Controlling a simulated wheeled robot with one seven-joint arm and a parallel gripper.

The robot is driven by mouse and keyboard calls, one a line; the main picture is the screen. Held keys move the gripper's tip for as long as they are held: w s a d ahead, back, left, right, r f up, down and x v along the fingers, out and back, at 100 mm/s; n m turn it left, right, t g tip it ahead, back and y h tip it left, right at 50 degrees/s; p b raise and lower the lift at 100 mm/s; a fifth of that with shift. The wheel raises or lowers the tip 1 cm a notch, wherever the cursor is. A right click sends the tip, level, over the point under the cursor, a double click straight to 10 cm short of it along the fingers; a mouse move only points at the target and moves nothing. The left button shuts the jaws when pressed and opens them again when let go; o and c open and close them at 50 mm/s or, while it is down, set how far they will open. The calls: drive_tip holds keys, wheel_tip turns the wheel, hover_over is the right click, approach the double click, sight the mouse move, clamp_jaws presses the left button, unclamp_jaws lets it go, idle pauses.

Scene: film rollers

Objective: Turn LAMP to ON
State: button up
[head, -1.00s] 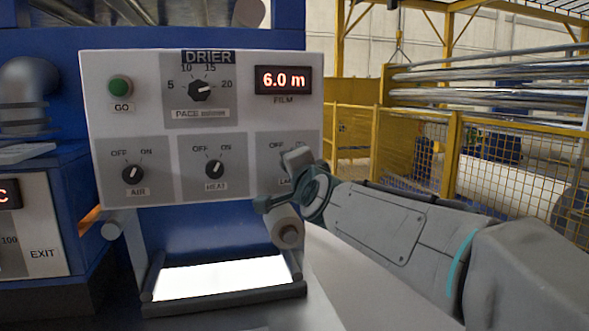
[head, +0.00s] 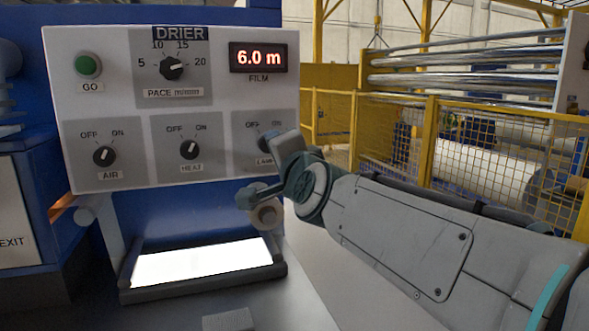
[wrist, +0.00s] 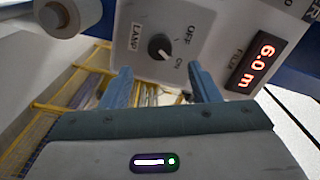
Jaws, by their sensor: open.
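The LAMP knob (wrist: 158,47) is a round black dial on a grey plate with OFF and ON marks. In the wrist view a pale mark on it lies on the side toward ON, but its exact setting is hard to tell. My gripper (wrist: 158,72) is open and empty, its two blue fingers spread just short of the knob, one toward each side. In the head view my gripper (head: 265,170) is at the lower right of the white DRIER panel (head: 220,100), and a finger partly hides the LAMP plate (head: 243,128).
The AIR knob (head: 103,156) and HEAT knob (head: 189,149) sit left of LAMP, with the PACE dial (head: 172,67) and green GO button (head: 88,66) above. The film display (head: 258,57) reads 6.0 m. A roller end (head: 267,213) juts out below the panel near my gripper.

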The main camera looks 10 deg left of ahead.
drive_tip(key=v, duration=0.6)
drive_tip(key=shift+s+d, duration=0.2)
drive_tip(key=shift+s, duration=0.05)
